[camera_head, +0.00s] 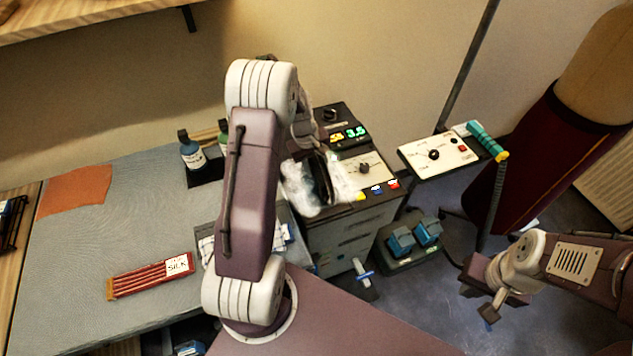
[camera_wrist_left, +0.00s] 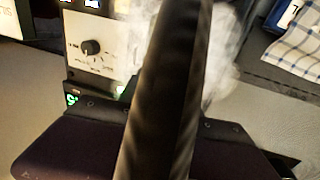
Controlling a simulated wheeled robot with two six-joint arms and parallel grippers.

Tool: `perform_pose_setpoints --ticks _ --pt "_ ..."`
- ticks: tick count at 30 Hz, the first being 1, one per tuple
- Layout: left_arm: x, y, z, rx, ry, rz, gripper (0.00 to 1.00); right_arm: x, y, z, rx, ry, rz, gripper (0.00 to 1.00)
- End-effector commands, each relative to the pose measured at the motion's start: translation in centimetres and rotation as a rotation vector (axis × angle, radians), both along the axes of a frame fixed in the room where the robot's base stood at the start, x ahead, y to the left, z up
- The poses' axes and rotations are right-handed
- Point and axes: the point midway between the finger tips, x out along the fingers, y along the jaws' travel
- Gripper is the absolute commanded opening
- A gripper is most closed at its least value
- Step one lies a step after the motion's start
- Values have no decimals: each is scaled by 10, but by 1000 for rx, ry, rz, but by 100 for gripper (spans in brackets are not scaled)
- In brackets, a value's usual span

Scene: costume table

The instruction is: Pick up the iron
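I cannot make out the iron clearly in either view. My left gripper (camera_head: 321,180) is over the control unit (camera_head: 363,168), largely behind my left arm. White, cloudy, partly see-through patches (camera_head: 300,188) lie on both sides of it, and a pale haze (camera_wrist_left: 222,65) also shows in the left wrist view. There, the dark fingers (camera_wrist_left: 172,80) stand together as one bar in the middle, with no object visible between them. My right gripper (camera_head: 491,308) hangs at the right over the floor, away from the table; its finger gap is not clear.
A second panel (camera_head: 437,153) stands to the right. Blue pedals (camera_head: 402,241) are on the floor. The table's left middle is clear.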

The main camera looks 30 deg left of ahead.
Motion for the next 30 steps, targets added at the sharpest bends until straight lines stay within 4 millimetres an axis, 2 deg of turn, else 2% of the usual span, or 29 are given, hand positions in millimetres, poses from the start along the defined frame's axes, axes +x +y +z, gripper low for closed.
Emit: perform_pose_setpoints --ticks 1,3,4,30 --pt "0 0 0 0 0 0 22 0 0 0 0 0 0 0" --pt "0 0 0 0 0 0 3 0 0 0 0 0 0 0" --pt "0 0 0 0 0 0 0 0 0 0 0 0 0 0" --pt "0 0 0 0 0 0 0 0 0 0 0 0 0 0"
